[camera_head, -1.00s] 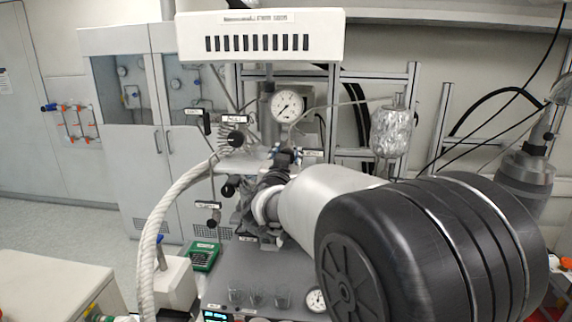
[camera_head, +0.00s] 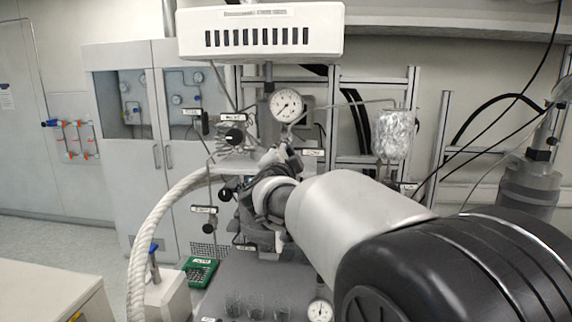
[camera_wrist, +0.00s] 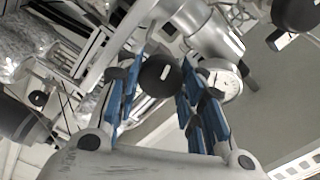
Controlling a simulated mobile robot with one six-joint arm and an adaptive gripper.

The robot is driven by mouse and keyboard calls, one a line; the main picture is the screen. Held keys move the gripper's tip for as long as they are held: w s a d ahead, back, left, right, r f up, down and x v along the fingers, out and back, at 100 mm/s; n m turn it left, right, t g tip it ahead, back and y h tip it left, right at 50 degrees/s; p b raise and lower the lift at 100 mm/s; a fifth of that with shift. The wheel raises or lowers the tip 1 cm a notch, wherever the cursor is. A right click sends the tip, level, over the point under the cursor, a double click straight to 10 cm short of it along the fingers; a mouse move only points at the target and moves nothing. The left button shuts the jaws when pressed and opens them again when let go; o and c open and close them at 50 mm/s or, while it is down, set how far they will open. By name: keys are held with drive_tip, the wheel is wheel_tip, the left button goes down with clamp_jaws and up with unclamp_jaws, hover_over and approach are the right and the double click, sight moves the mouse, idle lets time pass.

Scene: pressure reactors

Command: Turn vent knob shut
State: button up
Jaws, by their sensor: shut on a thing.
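A round black knob (camera_wrist: 158,82) with a short white mark on its face sits between the blue-padded fingers of my gripper (camera_wrist: 156,88) in the wrist view. The fingers are closed on its sides. In the head view my gripper (camera_head: 284,157) is at the front of the reactor stand, just below the large dial gauge (camera_head: 286,105). My wrist and fingers hide the held knob there. I cannot read its label.
Other black knobs stand at the left, an upper one (camera_head: 235,135) and a lower one (camera_head: 208,228). A white braided hose (camera_head: 150,225) arches at the left. A foil-wrapped vessel (camera_head: 393,134) hangs at the right. Glass beakers (camera_head: 256,305) stand in front.

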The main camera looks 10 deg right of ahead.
drive_tip(key=shift+m+b, duration=0.9)
drive_tip(key=shift+m, duration=0.9)
drive_tip(key=o, duration=1.1)
drive_tip(key=shift+c, duration=0.2)
drive_tip(key=shift+s, duration=0.1)
drive_tip(key=v, duration=0.8)
